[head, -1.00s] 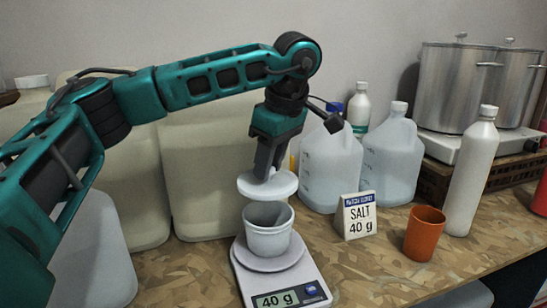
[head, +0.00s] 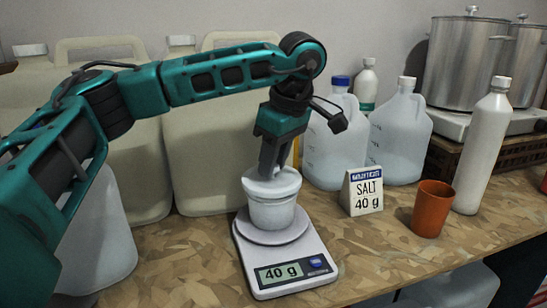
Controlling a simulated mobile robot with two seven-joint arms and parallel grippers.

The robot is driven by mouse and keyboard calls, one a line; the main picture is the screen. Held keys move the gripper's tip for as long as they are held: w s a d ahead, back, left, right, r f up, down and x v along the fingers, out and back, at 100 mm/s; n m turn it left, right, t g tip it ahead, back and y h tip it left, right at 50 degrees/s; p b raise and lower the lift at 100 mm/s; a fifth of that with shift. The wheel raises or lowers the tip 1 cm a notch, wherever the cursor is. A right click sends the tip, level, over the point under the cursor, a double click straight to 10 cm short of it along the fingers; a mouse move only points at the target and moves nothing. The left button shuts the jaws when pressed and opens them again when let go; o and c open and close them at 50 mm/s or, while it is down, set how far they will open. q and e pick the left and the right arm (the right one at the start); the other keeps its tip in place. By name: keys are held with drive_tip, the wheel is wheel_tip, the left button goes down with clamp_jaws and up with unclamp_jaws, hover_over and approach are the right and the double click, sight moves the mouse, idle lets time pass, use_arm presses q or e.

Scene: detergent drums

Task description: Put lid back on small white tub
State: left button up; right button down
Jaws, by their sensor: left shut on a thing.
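The small white tub (head: 272,214) stands upright on the round plate of a kitchen scale (head: 292,263), whose display reads 40 g. The white lid (head: 286,184) lies over the tub's mouth and looks about level. I cannot tell whether it is pressed fully down. My left gripper (head: 268,174) points down from above and is shut on the lid's top. The inside of the tub is hidden under the lid. My right gripper is not in view.
A salt card (head: 362,191) and an orange cup (head: 431,209) stand right of the scale. Translucent jugs (head: 398,137), a white bottle (head: 482,150) and steel pots (head: 465,62) stand behind. Large beige canisters (head: 213,150) stand behind my left arm. The counter front is clear.

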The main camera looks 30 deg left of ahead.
use_arm(q)
drive_tip(key=shift+p, duration=0.4)
idle(0.9)
drive_tip(key=shift+f+p, duration=0.15)
drive_tip(key=shift+p, duration=0.15)
idle(1.2)
drive_tip(key=o, duration=1.6)
drive_tip(key=shift+r+p, duration=1.1)
drive_tip(key=shift+r, duration=0.2)
drive_tip(key=shift+r+p, duration=0.5)
drive_tip(key=shift+r, duration=1.7)
drive_tip(key=shift+c, duration=0.5)
